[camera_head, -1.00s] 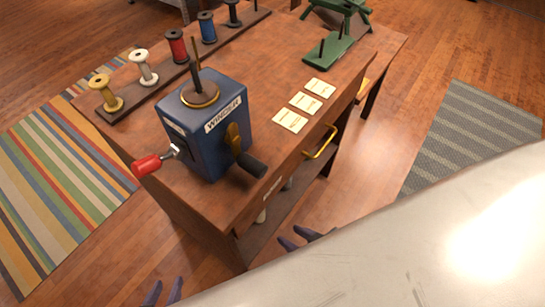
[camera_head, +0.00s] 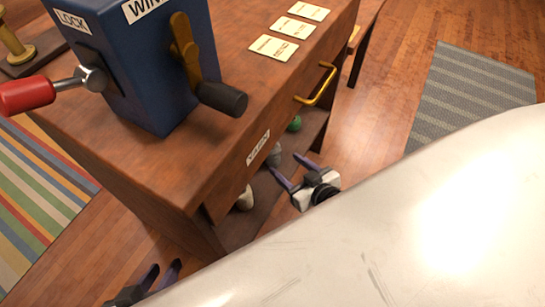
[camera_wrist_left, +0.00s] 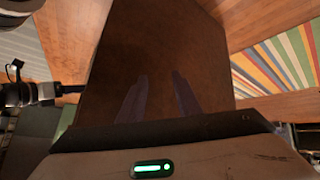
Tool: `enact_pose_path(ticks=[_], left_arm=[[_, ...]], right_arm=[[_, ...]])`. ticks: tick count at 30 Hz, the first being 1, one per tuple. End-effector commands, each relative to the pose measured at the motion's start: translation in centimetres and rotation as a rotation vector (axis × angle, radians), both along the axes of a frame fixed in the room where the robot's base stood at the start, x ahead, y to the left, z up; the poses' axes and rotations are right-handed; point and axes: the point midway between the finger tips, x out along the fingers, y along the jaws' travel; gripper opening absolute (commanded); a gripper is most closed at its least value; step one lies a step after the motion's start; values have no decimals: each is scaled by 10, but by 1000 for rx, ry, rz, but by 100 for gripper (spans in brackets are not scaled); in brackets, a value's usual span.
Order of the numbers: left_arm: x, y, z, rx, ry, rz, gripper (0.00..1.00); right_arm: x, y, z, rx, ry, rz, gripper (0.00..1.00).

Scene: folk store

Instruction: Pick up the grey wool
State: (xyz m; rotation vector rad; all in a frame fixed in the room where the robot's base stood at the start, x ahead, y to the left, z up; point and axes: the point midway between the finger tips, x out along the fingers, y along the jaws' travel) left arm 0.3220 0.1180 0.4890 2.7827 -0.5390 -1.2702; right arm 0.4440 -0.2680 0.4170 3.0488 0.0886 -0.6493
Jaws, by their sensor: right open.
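The grey wool (camera_head: 275,156) is a small grey ball on the lower shelf of the wooden table, partly covered by the table top and its drawer front. My right gripper (camera_head: 286,164) is open, with its purple fingers spread toward the shelf opening just below the grey wool. I cannot tell whether a finger touches it. My left gripper (camera_head: 164,266) is open and empty, low beside the table's near end. In the left wrist view its fingers (camera_wrist_left: 159,92) stand apart before a brown wooden panel.
A white wool ball (camera_head: 245,199) and a green one (camera_head: 294,124) flank the grey wool. A blue winder box (camera_head: 150,75) with a red-handled crank stands on top. A brass drawer handle (camera_head: 318,86) juts out.

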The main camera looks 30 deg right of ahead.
Motion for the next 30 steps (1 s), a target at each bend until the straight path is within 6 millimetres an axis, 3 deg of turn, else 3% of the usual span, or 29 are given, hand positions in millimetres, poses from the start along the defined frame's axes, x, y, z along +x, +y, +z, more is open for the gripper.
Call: enact_pose_path(ticks=[1,2,7,15,20,30], left_arm=[[1,-2,-12,-3,-1,-6,31],[1,-3,-13,-4,1,-9,31],[1,-6,-16,-9,7,-22,31],[1,-13,-23,-1,40,-64,31],[1,-15,-23,-3,46,-75,31],[7,-28,-9,-80,-15,-75,31]], right_arm=[[5,-3,-15,1,-10,4,57],[7,-4,-18,3,-15,6,57],[18,-6,-26,11,-27,14,57],[54,-4,-40,12,-28,14,57],[63,-3,-44,11,-27,15,57],[104,-4,-65,12,-27,13,57]])
